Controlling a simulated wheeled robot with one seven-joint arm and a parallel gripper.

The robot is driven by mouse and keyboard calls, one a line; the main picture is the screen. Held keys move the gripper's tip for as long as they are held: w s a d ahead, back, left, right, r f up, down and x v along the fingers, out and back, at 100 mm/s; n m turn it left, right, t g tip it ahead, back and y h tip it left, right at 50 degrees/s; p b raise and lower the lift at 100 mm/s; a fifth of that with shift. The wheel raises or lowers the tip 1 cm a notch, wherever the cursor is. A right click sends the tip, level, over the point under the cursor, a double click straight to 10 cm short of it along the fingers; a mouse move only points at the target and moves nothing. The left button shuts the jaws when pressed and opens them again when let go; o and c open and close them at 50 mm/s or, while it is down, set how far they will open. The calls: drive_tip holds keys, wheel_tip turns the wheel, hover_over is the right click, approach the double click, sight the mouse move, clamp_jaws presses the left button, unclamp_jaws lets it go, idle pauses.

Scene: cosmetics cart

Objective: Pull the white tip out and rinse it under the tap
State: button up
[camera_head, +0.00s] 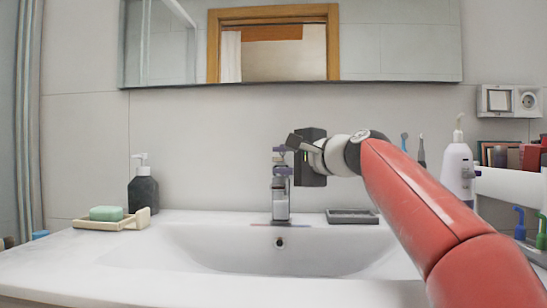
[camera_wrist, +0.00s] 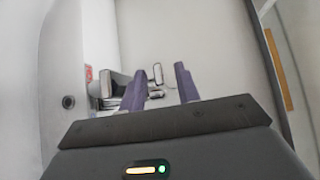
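A chrome tap (camera_head: 281,208) stands at the back of the white sink, and it also shows in the wrist view (camera_wrist: 113,88). My gripper (camera_head: 281,160) is over the tap. Its two purple fingers stand apart in the wrist view (camera_wrist: 160,70), with no held thing that I can make out. A small grey piece shows between the fingers, probably part of the tap. A white bottle-like device (camera_head: 458,170) with a narrow white tip (camera_head: 458,123) stands at the right, partly hidden behind my red arm. The tip is upright on the device, away from my gripper.
The sink basin (camera_head: 215,245) lies below my gripper. A black soap dispenser (camera_head: 143,190) and a green soap bar (camera_head: 106,213) in a dish are at left. A dark tray (camera_head: 352,216) lies right of the tap. Blue and green small items (camera_head: 520,222) are at far right.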

drive_tip(key=shift+p+x, duration=0.35)
drive_tip(key=shift+x, duration=1.3)
drive_tip(key=shift+c, duration=0.2)
clamp_jaws()
